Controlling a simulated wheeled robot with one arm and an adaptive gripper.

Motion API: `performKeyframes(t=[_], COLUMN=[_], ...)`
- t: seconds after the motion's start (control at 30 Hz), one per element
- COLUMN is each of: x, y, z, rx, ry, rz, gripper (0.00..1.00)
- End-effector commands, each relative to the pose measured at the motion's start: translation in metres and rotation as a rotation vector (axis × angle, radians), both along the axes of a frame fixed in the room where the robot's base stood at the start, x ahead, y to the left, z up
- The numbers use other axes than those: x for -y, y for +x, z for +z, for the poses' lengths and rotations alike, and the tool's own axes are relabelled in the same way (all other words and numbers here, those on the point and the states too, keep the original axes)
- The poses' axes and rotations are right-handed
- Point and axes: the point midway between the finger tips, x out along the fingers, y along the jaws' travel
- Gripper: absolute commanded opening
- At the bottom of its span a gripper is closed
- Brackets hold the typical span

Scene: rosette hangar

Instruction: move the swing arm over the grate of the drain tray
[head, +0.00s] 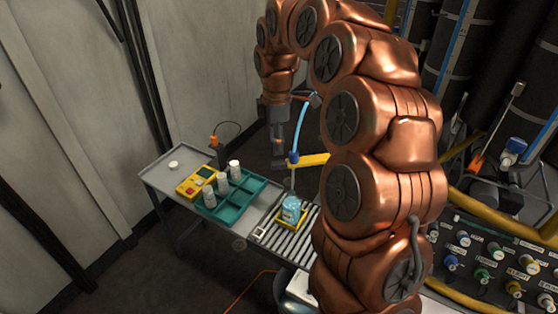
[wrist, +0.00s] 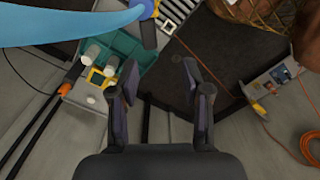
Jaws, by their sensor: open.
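The swing arm appears to be the yellow bar (head: 308,160), with a blue collar (head: 293,157) and a blue hose at its left part. The collar also shows in the wrist view (wrist: 147,9), with a dark piece below it. A thin rod runs down from the collar towards a light-blue bottle (head: 291,211). The drain tray's slatted grate (head: 277,241) lies below, partly hidden by my arm. My gripper (head: 279,158) is above the table beside the bar. In the wrist view its fingers (wrist: 162,88) are apart with nothing between them. Contact with the bar cannot be told.
A teal tray (head: 247,194) with white cups stands left of the grate on the grey table (head: 166,191). A yellow device (head: 195,183) lies beside it. A panel of coloured valves (head: 488,259) and dark cylinders are at the right. Dark floor lies behind the table.

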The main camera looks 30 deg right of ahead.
Motion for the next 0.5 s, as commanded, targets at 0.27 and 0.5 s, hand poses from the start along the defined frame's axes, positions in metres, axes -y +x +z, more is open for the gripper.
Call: performKeyframes(t=[0.27, 0.5], x=[0.012, 0.011], y=[0.014, 0.012], z=[-0.009, -0.035], rx=[0.002, -0.001], ry=[-0.007, -0.006], rz=[0.051, 0.051], gripper=[0.48, 0.48])
